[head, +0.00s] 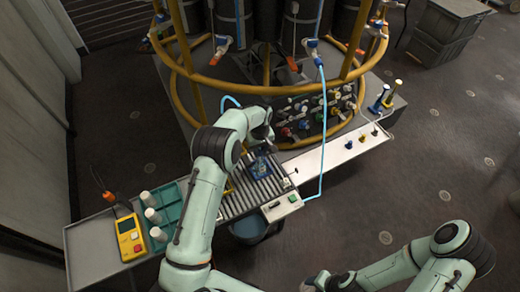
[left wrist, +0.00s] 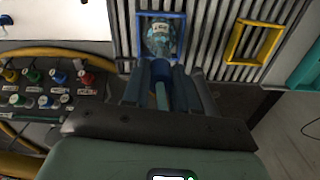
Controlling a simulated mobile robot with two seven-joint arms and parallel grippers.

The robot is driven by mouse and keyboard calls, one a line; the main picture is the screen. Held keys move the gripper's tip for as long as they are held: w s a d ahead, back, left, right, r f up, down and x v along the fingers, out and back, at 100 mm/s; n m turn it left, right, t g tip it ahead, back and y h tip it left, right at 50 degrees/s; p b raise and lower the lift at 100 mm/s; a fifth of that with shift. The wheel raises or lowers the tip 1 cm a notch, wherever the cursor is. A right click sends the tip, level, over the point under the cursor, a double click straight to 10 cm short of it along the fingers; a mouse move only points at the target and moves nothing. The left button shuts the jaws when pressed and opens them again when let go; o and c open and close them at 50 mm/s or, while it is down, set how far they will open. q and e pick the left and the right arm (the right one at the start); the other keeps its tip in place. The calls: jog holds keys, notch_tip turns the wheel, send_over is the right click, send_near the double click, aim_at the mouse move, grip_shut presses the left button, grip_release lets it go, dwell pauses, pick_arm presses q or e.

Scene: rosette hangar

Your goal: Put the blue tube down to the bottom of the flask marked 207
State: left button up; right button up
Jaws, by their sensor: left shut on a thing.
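My left gripper (left wrist: 162,72) is shut on the blue tube (left wrist: 162,94), which shows between its fingers in the left wrist view. The tube's lower end is hard to make out. Just beyond the fingertips a rounded clear flask (left wrist: 160,38) with bluish contents and a small label sits inside a blue square frame (left wrist: 181,18); the number is too small to read. In the head view the blue frame (head: 258,168) is on the slatted roller bed, and my left forearm and wrist mostly hide the gripper. My right gripper (head: 315,283) is at the bottom edge, its jaws unclear.
A yellow frame (left wrist: 254,42) lies on the rollers beside the blue one. A yellow meter (head: 130,238) and a green tray (head: 168,215) with white cups stand left. A yellow ringed rack (head: 215,82) stands behind. Valves with coloured knobs (left wrist: 58,78) are close by.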

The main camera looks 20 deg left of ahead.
pick_arm(q)
jog(key=shift+f, duration=0.3)
jog(key=o, duration=1.6)
jog(key=shift+r+p, duration=0.7)
jog(key=shift+r, duration=2.35)
pick_arm(e)
jog(key=shift+w+r, duration=0.95)
jog(key=shift+w, duration=0.1)
pick_arm(q)
jog(key=shift+f, duration=0.1)
